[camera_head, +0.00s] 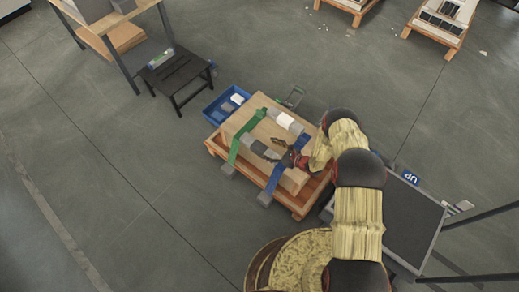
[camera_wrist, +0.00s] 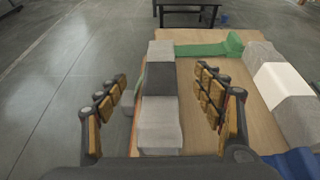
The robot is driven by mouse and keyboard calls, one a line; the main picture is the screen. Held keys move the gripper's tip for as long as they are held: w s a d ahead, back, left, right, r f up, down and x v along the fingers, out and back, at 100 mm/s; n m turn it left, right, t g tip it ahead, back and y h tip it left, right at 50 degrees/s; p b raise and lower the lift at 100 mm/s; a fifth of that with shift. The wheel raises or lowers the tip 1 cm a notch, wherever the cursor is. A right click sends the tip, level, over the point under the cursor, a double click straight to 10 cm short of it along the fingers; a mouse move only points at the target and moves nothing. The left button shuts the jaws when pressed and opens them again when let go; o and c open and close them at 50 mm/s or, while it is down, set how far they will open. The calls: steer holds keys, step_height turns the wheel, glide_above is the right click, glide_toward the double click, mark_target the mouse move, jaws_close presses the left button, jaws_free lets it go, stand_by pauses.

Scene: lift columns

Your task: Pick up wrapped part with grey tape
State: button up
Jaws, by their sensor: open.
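The wrapped part with a dark grey tape band around its middle (camera_wrist: 160,92) lies on top of a wooden box, between my fingers in the wrist view. Its ends are lighter grey. It also shows in the head view (camera_head: 257,145), left of my gripper. My gripper (camera_wrist: 160,76) is open, with one finger on each side of the part; I cannot tell whether either finger touches it. In the head view my gripper (camera_head: 277,152) is over the box top.
A similar part with a white band (camera_wrist: 283,86) lies to the right on the box (camera_wrist: 215,110). A green strap (camera_wrist: 205,47) and a blue strap (camera_wrist: 295,162) cross the box. It sits on a pallet (camera_head: 214,143); a blue bin (camera_head: 213,112) and black table (camera_head: 180,75) stand beyond.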

mark_target(260, 147)
steer(key=shift+s+d+f, duration=0.1)
steer(key=shift+s+f, duration=0.1)
steer(key=shift+f, duration=0.5)
steer(key=shift+f+m, duration=0.3)
steer(key=b+x, duration=0.3)
steer(key=x, duration=0.4)
steer(key=shift+w+f, duration=0.2)
steer(key=shift+c, duration=0.8)
steer(key=shift+r, duration=0.1)
steer(key=c, duration=1.6)
